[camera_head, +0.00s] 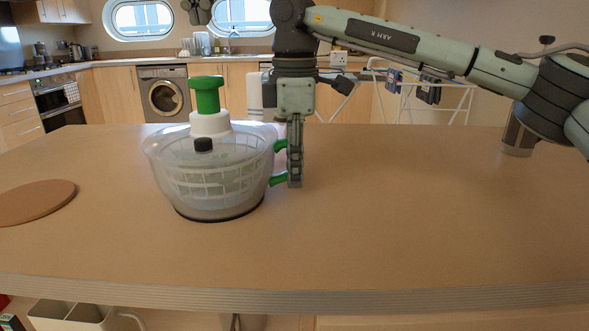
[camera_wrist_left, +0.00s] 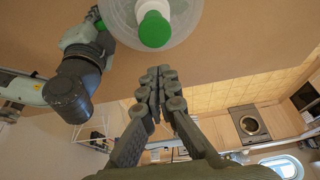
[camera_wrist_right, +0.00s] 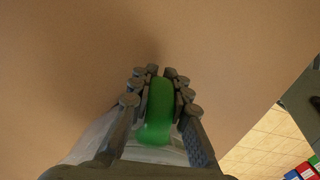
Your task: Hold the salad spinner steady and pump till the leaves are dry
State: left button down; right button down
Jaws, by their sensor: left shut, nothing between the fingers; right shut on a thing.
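The salad spinner (camera_head: 215,180) stands upright on the table, a cloudy clear bowl with a white basket inside. Its green pump knob (camera_head: 207,95) stands raised on a white collar, with a black button on the lid. Leaves cannot be made out through the wall. My right gripper (camera_head: 295,178) points down, shut on the green side handle (camera_wrist_right: 160,105) at the spinner's right. My left gripper (camera_head: 197,12) shows only at the top edge, above the knob and apart from it. In the left wrist view its fingers (camera_wrist_left: 158,76) are together and empty, with the knob (camera_wrist_left: 155,30) beyond them.
A round brown board (camera_head: 36,202) lies at the table's left. The table (camera_head: 400,230) is bare in front and right of the spinner. Kitchen units and a drying rack stand behind.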

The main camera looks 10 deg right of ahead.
aim_at(204, 76)
pick_arm(q)
jog(key=shift+f, duration=2.55)
jog(key=shift+f, duration=0.15)
